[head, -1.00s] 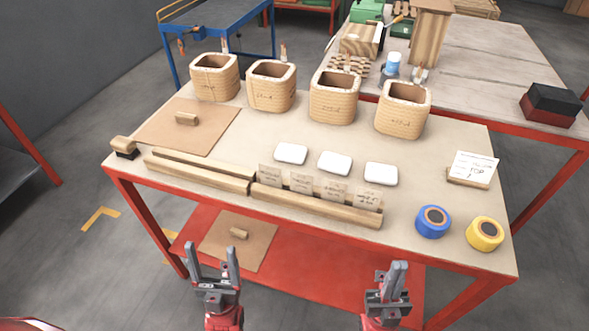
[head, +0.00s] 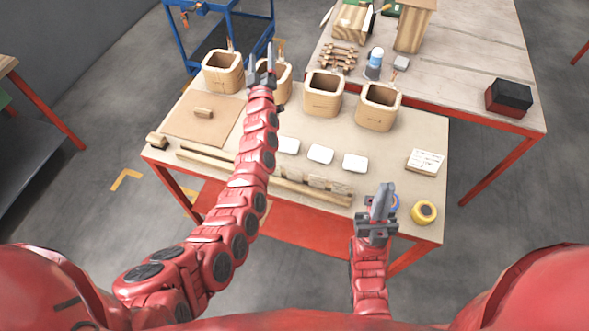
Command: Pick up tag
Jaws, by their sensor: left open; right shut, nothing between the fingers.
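Small paper tags (head: 341,188) stand in a row along the front wooden rail (head: 312,192); the left part of the row is hidden behind my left arm.
A yellow tape roll (head: 424,212) is at the right front corner. A brown board (head: 185,125) lies at the left.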

